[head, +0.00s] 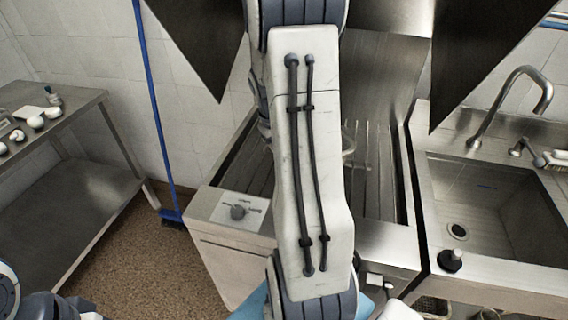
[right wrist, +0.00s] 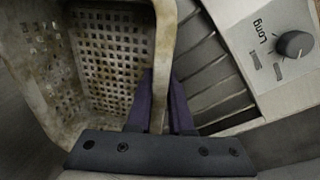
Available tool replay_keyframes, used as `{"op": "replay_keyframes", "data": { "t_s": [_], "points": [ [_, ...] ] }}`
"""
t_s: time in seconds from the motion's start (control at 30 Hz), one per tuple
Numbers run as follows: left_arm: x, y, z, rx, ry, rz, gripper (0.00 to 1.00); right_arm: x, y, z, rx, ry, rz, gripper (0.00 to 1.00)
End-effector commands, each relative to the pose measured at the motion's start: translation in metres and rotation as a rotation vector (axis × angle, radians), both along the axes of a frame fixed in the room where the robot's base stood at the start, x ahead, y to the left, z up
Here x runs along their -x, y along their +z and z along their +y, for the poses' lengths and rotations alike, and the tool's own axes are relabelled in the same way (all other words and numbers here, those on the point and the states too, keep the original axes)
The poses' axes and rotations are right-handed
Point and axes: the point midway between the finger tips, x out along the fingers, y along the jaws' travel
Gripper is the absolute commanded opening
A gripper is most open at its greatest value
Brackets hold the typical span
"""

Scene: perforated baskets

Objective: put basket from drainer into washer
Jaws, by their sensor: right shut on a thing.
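In the right wrist view a dirty, off-white perforated basket (right wrist: 110,60) fills the left and top. My right gripper (right wrist: 160,112) is shut on its rim, one dark finger on each side. The basket is beside and partly above the slatted metal floor of the washer. Whether it touches the slats I cannot tell. The washer's front panel (head: 228,210) has a knob in the head view; the same panel (right wrist: 262,45) reads "Long" in the wrist view. In the head view my arm hides most of the basket and my right gripper. My left gripper is not in view.
A steel sink (head: 490,205) with a tap (head: 520,85) stands to the right. A steel table (head: 60,180) with cups is at the left. A blue pole (head: 155,110) leans against the tiled wall. Dark triangular panels (head: 205,40) hang at the top.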

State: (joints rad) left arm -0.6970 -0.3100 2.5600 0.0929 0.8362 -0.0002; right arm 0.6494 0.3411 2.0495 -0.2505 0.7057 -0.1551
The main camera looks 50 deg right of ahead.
Motion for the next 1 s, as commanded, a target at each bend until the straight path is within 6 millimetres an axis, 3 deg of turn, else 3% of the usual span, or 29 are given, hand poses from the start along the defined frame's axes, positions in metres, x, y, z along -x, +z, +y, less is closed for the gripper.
{"op": "replay_keyframes", "data": {
  "t_s": [0.1, 0.2, 0.53, 0.57, 0.6, 0.63, 1.0],
  "points": [
    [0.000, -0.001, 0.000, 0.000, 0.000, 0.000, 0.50, 0.001, -0.021, 0.001, -0.004, 0.000, 0.005, 0.00],
    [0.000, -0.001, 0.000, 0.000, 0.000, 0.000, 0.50, 0.001, -0.028, 0.000, -0.002, 0.000, 0.002, 0.00],
    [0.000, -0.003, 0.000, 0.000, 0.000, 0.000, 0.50, 0.001, -0.031, 0.000, -0.001, 0.000, 0.001, 0.00],
    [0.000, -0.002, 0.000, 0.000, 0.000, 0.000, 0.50, 0.001, -0.031, 0.000, -0.002, 0.000, 0.002, 0.27],
    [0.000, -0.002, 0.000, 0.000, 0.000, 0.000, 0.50, 0.001, -0.031, 0.000, -0.002, 0.000, 0.002, 0.42],
    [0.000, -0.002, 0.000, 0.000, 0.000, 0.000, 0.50, 0.001, -0.031, 0.000, -0.002, 0.000, 0.002, 0.49],
    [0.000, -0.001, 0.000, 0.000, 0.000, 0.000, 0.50, 0.001, -0.026, 0.000, -0.001, 0.000, 0.001, 0.49]
  ]
}}
